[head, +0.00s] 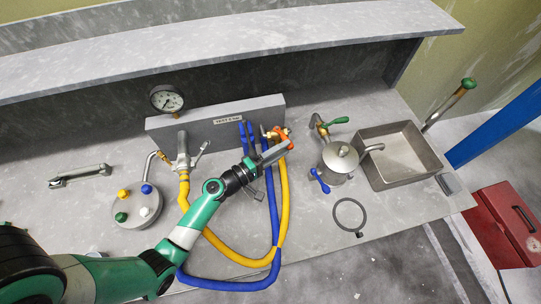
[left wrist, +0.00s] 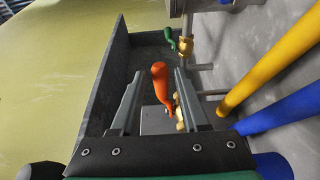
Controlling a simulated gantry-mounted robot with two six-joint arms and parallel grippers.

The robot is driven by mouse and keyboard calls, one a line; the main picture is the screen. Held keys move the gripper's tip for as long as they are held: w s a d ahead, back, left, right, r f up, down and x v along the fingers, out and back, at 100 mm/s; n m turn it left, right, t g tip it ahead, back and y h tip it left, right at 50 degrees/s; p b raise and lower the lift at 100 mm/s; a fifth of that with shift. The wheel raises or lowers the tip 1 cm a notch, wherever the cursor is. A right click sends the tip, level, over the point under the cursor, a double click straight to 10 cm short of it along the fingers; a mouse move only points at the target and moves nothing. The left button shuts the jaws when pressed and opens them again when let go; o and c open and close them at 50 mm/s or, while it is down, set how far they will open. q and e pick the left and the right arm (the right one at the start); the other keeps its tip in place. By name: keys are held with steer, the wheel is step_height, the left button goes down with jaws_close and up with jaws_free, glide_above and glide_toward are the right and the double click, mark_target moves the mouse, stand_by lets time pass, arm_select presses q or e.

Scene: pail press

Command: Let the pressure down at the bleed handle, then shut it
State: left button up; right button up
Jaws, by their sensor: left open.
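The bleed handle appears to be the orange lever (head: 286,143) on a brass fitting (head: 279,132) at the right end of the grey test block (head: 215,127). My left gripper (head: 277,152) is at this lever. In the left wrist view the orange lever (left wrist: 160,82) stands between the two open fingers (left wrist: 159,74), with gaps on both sides. The brass valve part (left wrist: 181,112) is close to the right finger. A round pressure gauge (head: 166,100) stands behind the block's left end; its reading is too small to tell. My right gripper is out of view.
Blue hoses (head: 272,220) and yellow hoses (head: 284,205) loop below the block. A round unit with coloured knobs (head: 137,208) stands left. A metal pot (head: 341,158), a ring (head: 350,214) and a sink-like tray (head: 403,154) are at right. A shelf (head: 220,40) overhangs the back.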

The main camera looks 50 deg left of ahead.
arm_select(q)
steer(key=shift+w, duration=0.7)
steer(key=shift+s, duration=0.1)
jaws_close()
steer(key=shift+s+a, duration=0.3)
steer(key=shift+s, duration=0.65)
steer(key=shift+o, duration=1.4)
jaws_free()
steer(key=shift+s, duration=0.1)
steer(key=s, duration=1.1)
steer(key=shift+s+b, duration=0.25)
steer(key=shift+b, duration=0.05)
steer(key=shift+a, duration=0.1)
